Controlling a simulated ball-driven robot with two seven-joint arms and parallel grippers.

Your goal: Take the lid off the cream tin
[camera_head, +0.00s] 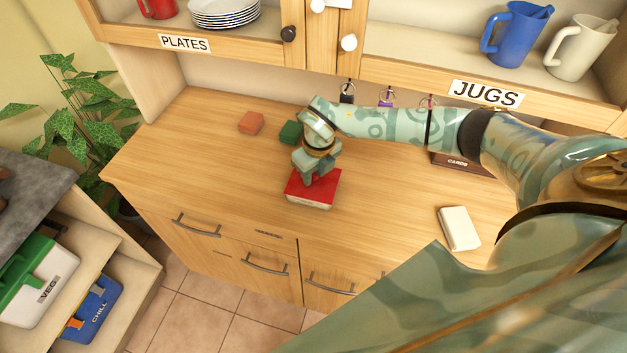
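A cream, flat rectangular block or tin (459,228) lies on the right part of the wooden worktop, clear of my gripper. A flat box with a red top (325,184) and a paler front edge stands near the middle of the worktop. I cannot tell which of the two is the cream tin, or see a separate lid. My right gripper (309,176) points down at the red top, touching it or just above it. Its fingers overlap, so I cannot tell whether they are open or shut. My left gripper is not in view.
An orange block (251,123) and a green block (291,132) lie behind the red box. A dark box marked CARDS (457,162) is partly hidden behind my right arm. Shelves with plates (224,12) and jugs (515,35) overhang the back. The worktop's left part is clear.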

